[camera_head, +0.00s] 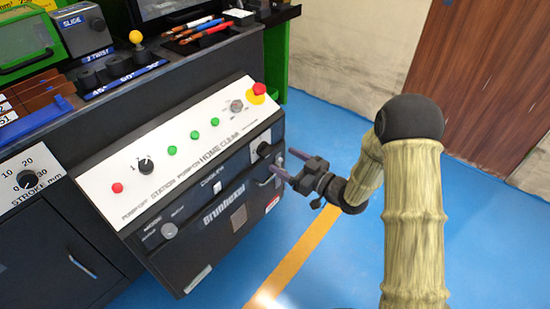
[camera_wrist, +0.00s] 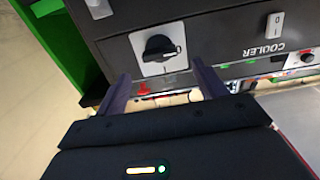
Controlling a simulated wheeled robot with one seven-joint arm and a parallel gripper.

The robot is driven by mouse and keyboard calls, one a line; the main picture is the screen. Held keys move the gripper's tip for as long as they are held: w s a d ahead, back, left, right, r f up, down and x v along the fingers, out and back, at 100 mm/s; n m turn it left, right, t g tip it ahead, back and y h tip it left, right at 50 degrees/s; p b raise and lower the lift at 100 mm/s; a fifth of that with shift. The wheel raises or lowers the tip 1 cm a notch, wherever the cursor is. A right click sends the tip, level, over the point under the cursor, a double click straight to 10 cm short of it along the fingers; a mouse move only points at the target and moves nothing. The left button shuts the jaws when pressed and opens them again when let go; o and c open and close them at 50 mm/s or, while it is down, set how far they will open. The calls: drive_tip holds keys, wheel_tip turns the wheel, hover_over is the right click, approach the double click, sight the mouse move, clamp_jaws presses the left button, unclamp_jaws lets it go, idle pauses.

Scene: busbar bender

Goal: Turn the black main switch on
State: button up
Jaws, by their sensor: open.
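The black main switch (camera_head: 263,149) is a rotary knob on a light square plate, on the dark front at the right end of the machine's control panel. In the wrist view the black main switch (camera_wrist: 160,47) shows close up, its handle lying roughly crosswise. My gripper (camera_head: 287,163) is open and empty just in front of the panel, close to the switch. In the wrist view the two purple fingers of my gripper (camera_wrist: 160,72) point toward the switch plate, one on each side of it. The fingers look apart from the knob.
The white sloped panel (camera_head: 180,150) carries green buttons, a red button (camera_head: 117,187), another black knob (camera_head: 146,165) and a yellow-red emergency stop (camera_head: 257,93). A white cooler rocker switch (camera_wrist: 274,25) is beside the main switch. Blue floor (camera_head: 340,140) to the right is clear.

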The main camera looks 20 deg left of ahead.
sight(271, 152)
drive_tip(key=b+x, duration=0.1)
drive_tip(key=x, duration=0.4)
drive_tip(key=shift+c, duration=0.4)
drive_tip(key=c, duration=0.9)
